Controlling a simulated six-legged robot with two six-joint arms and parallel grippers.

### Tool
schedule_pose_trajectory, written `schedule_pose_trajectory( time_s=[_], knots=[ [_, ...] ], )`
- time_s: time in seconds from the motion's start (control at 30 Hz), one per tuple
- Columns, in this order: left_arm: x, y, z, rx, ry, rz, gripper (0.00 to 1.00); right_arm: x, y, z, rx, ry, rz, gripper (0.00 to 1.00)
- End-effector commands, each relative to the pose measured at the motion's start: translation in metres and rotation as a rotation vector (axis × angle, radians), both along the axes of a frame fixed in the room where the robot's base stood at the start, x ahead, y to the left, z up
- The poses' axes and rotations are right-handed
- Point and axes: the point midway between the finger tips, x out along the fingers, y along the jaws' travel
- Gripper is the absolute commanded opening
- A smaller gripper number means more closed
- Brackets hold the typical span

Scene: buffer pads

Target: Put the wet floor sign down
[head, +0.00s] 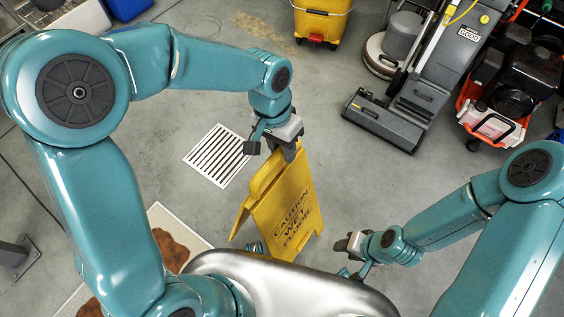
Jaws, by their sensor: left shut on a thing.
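The yellow wet floor sign (292,203) stands roughly upright in the middle of the head view, its two panels spread apart at the bottom and dark lettering on its front. My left gripper (287,150) is shut on the top of the sign. Whether the sign's feet touch the floor I cannot tell. My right gripper (352,246) is low, to the right of the sign and apart from it; its fingers are too small and turned to read.
A white floor drain grate (217,157) lies left of the sign. A pale mat with brown stains (172,246) lies lower left. A yellow bucket (320,20), a grey floor machine (385,119) and a red-orange machine (492,125) stand at the back. Grey floor between is clear.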

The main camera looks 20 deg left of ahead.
Motion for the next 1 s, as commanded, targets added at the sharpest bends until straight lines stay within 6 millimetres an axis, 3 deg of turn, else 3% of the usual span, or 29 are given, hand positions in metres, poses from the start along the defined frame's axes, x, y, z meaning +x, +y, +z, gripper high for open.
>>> schedule_pose_trajectory(
  time_s=[0.5,1.0],
  knots=[
    [0.000,0.001,-0.059,0.001,-0.001,0.001,0.00,0.000,0.000,-0.010,0.000,0.000,0.000,0.43],
    [0.001,0.000,-0.067,0.000,-0.003,0.001,0.00,0.000,0.000,-0.015,0.000,0.000,0.000,0.43]
  ],
)
